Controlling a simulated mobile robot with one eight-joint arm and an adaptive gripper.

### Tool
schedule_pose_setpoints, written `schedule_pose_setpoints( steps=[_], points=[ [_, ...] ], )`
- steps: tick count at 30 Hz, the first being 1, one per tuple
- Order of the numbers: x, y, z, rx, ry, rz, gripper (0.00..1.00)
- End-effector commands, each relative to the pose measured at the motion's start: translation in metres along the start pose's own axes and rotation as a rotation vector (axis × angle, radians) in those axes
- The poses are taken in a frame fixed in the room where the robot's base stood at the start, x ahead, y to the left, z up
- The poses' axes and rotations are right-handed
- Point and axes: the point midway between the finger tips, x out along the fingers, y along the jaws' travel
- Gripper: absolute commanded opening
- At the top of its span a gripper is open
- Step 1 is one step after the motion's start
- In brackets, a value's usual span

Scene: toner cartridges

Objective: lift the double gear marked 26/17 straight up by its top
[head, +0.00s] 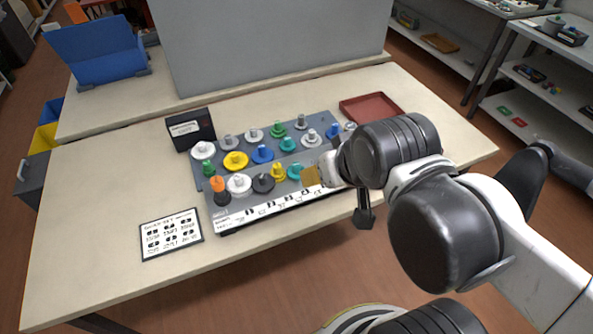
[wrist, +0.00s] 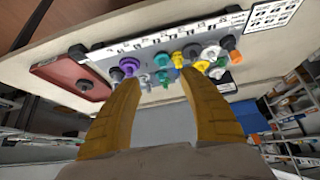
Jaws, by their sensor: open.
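Several double gears stand on pegs in rows on a grey rack (head: 222,212) on the table. I cannot read any gear's mark, so I cannot tell which one is 26/17. A teal gear (head: 294,171) and a yellow gear (head: 278,171) stand in the front row just left of my gripper (head: 313,176). In the wrist view my gripper (wrist: 160,80) has its two yellow fingers apart with nothing held. A teal gear (wrist: 162,60) shows beyond the gap, a purple gear (wrist: 130,66) near the left fingertip, and a yellow gear (wrist: 178,60) near the right one. My arm hides the rack's right end in the head view.
A dark labelled box (head: 190,130) stands behind the rack's left end. A red tray (head: 371,108) lies behind its right end. A printed card (head: 171,234) lies at the front left. A grey panel (head: 270,45) rises behind.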

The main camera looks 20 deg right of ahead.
Motion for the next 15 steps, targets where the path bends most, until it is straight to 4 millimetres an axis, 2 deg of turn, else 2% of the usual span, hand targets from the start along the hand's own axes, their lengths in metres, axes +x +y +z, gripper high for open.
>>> schedule_pose_setpoints(
  steps=[1, 3, 8, 11, 15],
  points=[
    [0.0, 0.0, 0.0, 0.0, 0.0, 0.0, 0.5],
    [0.0, 0.0, -0.001, 0.0, -0.002, 0.0, 0.32],
    [0.0, 0.0, -0.017, 0.009, -0.047, 0.0, 0.32],
    [0.004, -0.001, -0.037, 0.021, -0.115, 0.0, 0.32],
    [0.022, -0.002, -0.067, 0.045, -0.235, 0.004, 0.32]
  ],
)
